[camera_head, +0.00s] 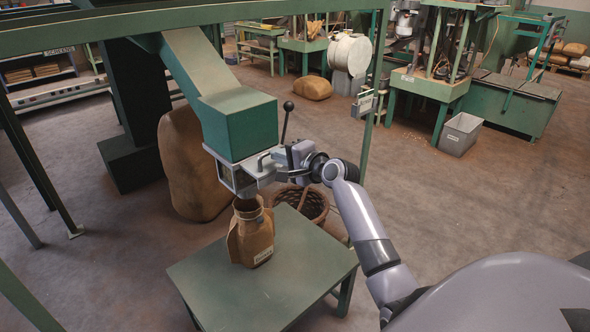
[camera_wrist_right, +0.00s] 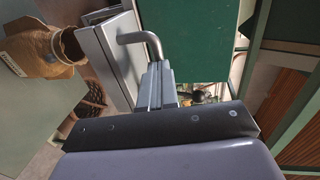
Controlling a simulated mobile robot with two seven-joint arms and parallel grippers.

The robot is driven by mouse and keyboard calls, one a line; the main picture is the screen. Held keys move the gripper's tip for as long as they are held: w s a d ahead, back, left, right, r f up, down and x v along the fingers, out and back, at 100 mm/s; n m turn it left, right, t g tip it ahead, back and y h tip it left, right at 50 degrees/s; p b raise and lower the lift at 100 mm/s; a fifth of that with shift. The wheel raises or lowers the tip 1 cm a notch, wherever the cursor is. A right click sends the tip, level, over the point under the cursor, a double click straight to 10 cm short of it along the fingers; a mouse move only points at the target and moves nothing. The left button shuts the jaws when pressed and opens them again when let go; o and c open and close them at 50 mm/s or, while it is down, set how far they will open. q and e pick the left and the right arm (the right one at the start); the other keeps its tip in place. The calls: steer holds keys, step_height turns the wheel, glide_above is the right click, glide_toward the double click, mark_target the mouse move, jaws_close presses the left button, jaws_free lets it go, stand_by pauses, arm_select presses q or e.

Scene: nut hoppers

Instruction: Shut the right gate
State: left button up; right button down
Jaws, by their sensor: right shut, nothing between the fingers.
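The green hopper chute (camera_head: 240,122) ends in a metal gate housing (camera_head: 238,177) with a bent metal handle (camera_head: 264,163) on its right side. A lever with a black knob (camera_head: 288,106) rises behind it. My right gripper (camera_head: 277,159) is shut and empty, its fingertips at the handle. In the right wrist view the shut fingers (camera_wrist_right: 155,75) point at the bent end of the handle (camera_wrist_right: 142,42); whether they touch it I cannot tell. The gate plate itself is not clearly visible. My left gripper is not in view.
An open brown sack (camera_head: 250,235) stands on a green table (camera_head: 275,285) under the spout; it also shows in the wrist view (camera_wrist_right: 35,48). A wicker basket (camera_head: 303,204) is behind the table. A full sack (camera_head: 190,165) stands at left, and a green post (camera_head: 372,120) at right.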

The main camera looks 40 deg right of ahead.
steer(key=x, duration=0.3)
steer(key=shift+w+d+r, duration=0.15)
steer(key=shift+r, duration=0.35)
steer(key=shift+r, duration=0.1)
